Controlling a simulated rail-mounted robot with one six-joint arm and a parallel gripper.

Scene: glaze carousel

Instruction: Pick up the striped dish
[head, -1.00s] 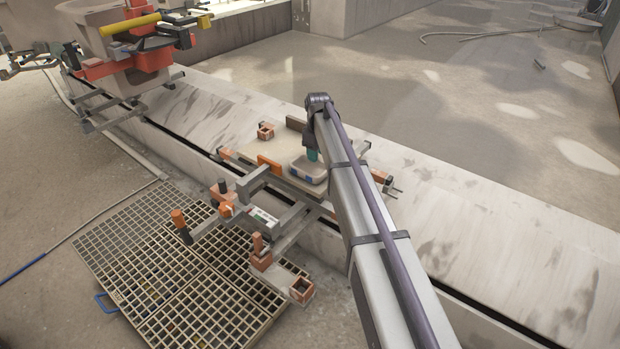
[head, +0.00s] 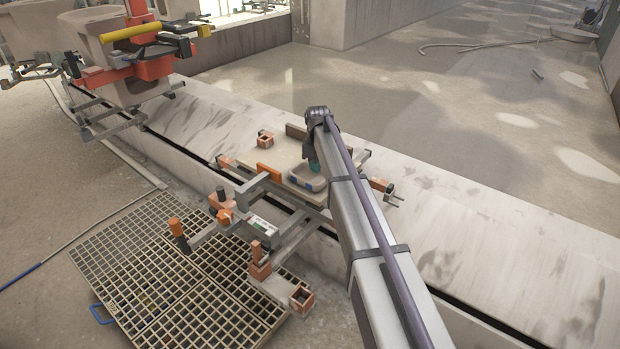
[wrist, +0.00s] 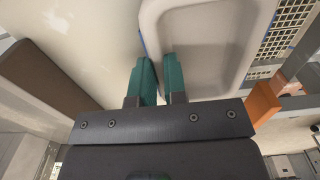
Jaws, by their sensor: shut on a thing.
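The striped dish (head: 303,179) is a shallow pale-grey tray with rounded corners and blue patches on its outer side. In the head view it is at the pale board on the rail-side fixture, partly hidden by my arm. In the wrist view the dish (wrist: 205,45) fills the upper right, with a bit of blue at its left edge. My gripper (wrist: 160,72) has teal fingers, one outside and one inside the dish's near wall, shut on it. In the head view my gripper (head: 313,165) is mostly hidden behind my arm. I cannot tell whether the dish touches the board.
The pale board (head: 282,151) has an orange block (head: 268,171) and a dark brown block (head: 296,132) near the dish. A small open brick-coloured box (head: 265,138) sits on the board's far left. A metal floor grate (head: 150,270) lies in front. A red-framed fixture (head: 135,72) stands back left.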

